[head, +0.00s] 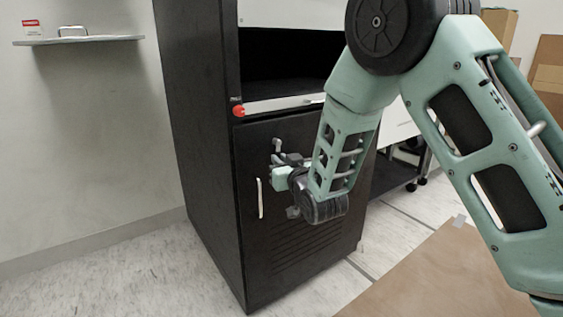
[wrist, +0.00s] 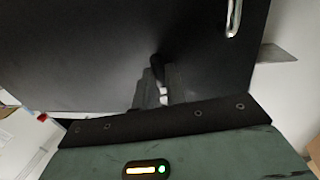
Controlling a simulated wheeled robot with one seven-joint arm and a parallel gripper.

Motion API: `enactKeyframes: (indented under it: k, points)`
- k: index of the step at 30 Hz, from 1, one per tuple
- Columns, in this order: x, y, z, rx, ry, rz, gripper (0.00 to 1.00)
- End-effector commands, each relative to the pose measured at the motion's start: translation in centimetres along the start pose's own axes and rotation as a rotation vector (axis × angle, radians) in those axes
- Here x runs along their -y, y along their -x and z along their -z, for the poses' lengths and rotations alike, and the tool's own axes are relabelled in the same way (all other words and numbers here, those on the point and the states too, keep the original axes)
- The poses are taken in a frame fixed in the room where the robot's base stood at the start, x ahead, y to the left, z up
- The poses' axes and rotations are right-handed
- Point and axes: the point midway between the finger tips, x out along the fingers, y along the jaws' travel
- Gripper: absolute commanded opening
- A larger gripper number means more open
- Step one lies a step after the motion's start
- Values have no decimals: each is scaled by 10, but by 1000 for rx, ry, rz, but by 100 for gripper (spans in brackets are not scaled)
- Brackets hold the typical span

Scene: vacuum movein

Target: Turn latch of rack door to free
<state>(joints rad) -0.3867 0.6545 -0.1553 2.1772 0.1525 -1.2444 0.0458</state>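The black rack door (head: 262,240) is closed in the lower part of the rack, with a pale vertical handle (head: 260,198) on its left side. The handle also shows at the top right of the wrist view (wrist: 234,18). A small grey latch part (head: 277,145) shows just above my gripper (head: 283,161), which is at the door's upper middle. In the wrist view a dark latch lever (wrist: 157,66) stands at my fingertips, in front of the door. The fingers are mostly hidden; I cannot tell whether they are open or touch the latch.
An open dark bay with a light ledge (head: 285,104) and a red knob (head: 238,111) lies above the door. A wall shelf (head: 80,40) is at left. A black cart (head: 405,172) stands right of the rack. Brown board (head: 430,275) covers floor at right; the left floor is clear.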

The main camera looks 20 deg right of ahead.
Motion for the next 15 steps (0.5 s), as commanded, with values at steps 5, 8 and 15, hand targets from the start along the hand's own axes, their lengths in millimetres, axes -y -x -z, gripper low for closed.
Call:
enactKeyframes:
  k: [5, 8, 15]
  points:
    - [0, 0, 0, 0, 0, 0, 0]
    - [0, 0, 0, -2, 5, 0, 0]
    - [-3, 0, -1, -17, 77, 0, 0]
